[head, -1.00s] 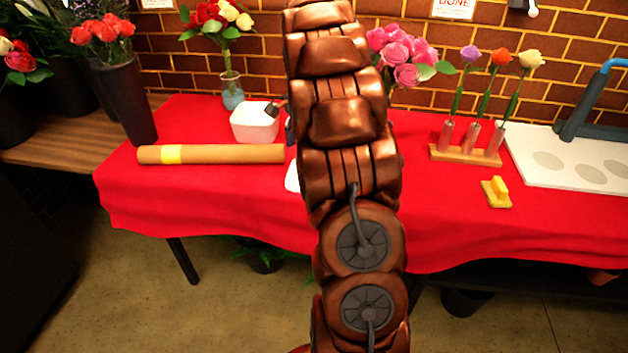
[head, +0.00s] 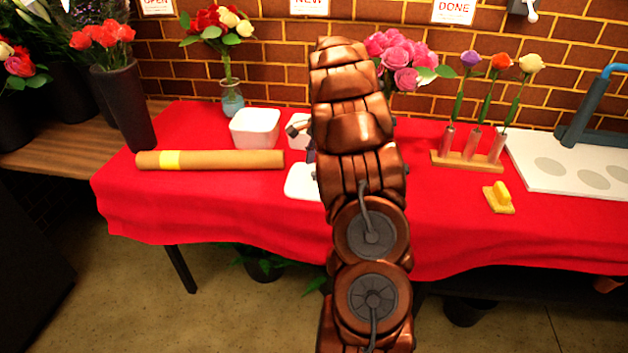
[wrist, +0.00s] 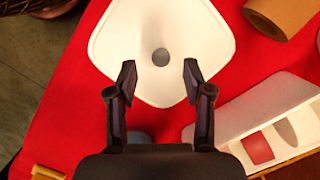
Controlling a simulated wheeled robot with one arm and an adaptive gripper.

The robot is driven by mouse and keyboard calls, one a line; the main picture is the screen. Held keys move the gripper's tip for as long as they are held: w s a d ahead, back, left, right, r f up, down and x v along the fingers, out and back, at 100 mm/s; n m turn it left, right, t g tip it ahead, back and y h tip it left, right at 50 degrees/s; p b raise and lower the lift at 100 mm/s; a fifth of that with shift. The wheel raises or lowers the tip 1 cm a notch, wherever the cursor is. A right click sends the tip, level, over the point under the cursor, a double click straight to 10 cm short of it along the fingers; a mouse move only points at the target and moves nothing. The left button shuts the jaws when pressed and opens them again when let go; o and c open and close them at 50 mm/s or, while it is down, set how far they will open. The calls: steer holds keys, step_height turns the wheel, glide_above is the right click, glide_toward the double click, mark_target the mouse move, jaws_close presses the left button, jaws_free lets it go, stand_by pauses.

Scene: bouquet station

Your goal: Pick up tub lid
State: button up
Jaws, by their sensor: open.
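The tub lid (wrist: 135,28) is a white, rounded square plate with a round grey knob (wrist: 160,57) at its middle. It lies flat on the red cloth. In the head view the lid (head: 301,183) is partly hidden behind my arm. My gripper (wrist: 159,78) is open and empty. In the wrist view its fingertips show over the lid, on either side and slightly below the knob. I cannot tell the height between them. In the head view my gripper is mostly hidden by the arm.
A white tub (head: 255,128) and a brown paper roll (head: 225,160) with a yellow band are left of the lid. A white box (wrist: 265,115) with red and grey patches is near my right finger. The flower rack (head: 466,160) and yellow tool (head: 498,198) stand right.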

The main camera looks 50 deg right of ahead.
mark_target(315, 172)
steer(key=f, duration=0.3)
steer(key=shift+w+a+f, duration=0.1)
steer(key=shift+a+f, duration=0.1)
steer(key=shift+a, duration=0.05)
steer(key=shift+c, duration=0.2)
jaws_close()
